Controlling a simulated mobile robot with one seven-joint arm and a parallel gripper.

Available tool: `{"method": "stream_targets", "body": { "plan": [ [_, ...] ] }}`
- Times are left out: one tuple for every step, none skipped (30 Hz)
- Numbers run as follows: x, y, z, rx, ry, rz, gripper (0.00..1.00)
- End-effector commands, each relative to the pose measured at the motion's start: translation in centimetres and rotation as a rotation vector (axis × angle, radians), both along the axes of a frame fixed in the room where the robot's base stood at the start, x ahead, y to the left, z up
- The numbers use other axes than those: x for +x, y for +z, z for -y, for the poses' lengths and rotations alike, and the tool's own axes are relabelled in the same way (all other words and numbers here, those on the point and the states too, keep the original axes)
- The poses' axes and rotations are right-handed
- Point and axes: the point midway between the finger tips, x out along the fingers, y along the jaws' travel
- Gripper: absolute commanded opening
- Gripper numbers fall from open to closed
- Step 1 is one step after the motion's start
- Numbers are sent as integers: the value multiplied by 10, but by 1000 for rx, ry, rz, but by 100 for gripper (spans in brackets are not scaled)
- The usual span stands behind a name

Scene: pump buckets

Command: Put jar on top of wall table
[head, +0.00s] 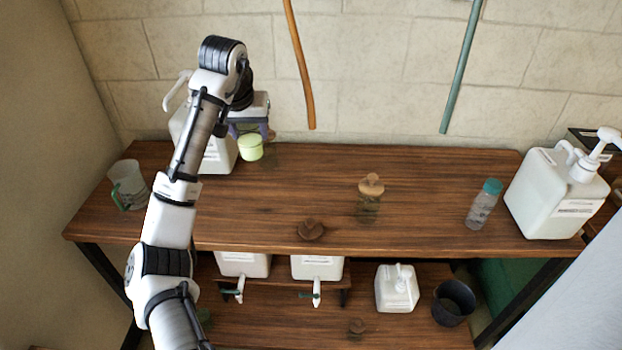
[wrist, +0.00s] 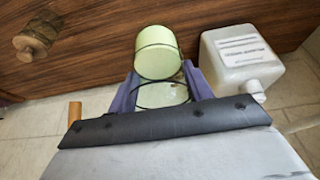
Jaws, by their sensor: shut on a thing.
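A pale green jar (head: 250,147) with a clear glass-like rim is at the back left of the wooden wall table (head: 300,185) in the head view. My gripper (head: 249,131) is shut on this jar, with its purple fingers on either side of it. In the wrist view the jar (wrist: 158,52) shows between the fingertips (wrist: 162,88), lying in front of the dark wood. I cannot tell whether the jar touches the tabletop. A second, clear jar with a wooden lid (head: 370,187) stands apart at the table's middle; it also shows in the wrist view (wrist: 36,43).
A white pump bucket (head: 218,157) stands close left of my gripper. A clear jug (head: 128,185) is at the left end. A teal-capped bottle (head: 483,205) and another pump bucket (head: 555,195) are at the right. The wall is close behind. Open tabletop lies right of the held jar.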

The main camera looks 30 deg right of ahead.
Motion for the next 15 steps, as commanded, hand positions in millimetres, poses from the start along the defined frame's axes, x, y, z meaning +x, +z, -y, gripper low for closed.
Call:
{"method": "stream_targets", "body": {
  "plan": [
    [0, -2, 0, -1, -1, 1, 9],
    [0, -4, 0, -2, -1, 0, 9],
    [0, -9, 1, -2, -1, 0, 9],
    [0, -14, 1, -2, -1, -2, 9],
    [-1, -20, 1, -2, -2, -3, 9],
    [-1, -29, 1, -3, -2, -4, 9],
    [-1, -35, 1, -2, -1, -4, 9],
    [0, -42, -1, 0, 1, -3, 9],
    [0, -52, -1, 0, 2, -4, 9],
    [-1, -60, -1, 0, 1, -4, 9],
    [-1, -68, -1, 0, 2, -4, 9],
    [-1, -78, -1, 1, 2, -2, 9],
    [-1, -86, -1, 0, 1, -3, 9],
    [-1, -94, -1, 1, 2, -3, 9],
    [-1, -104, -1, 0, 1, -3, 9]
  ]
}}
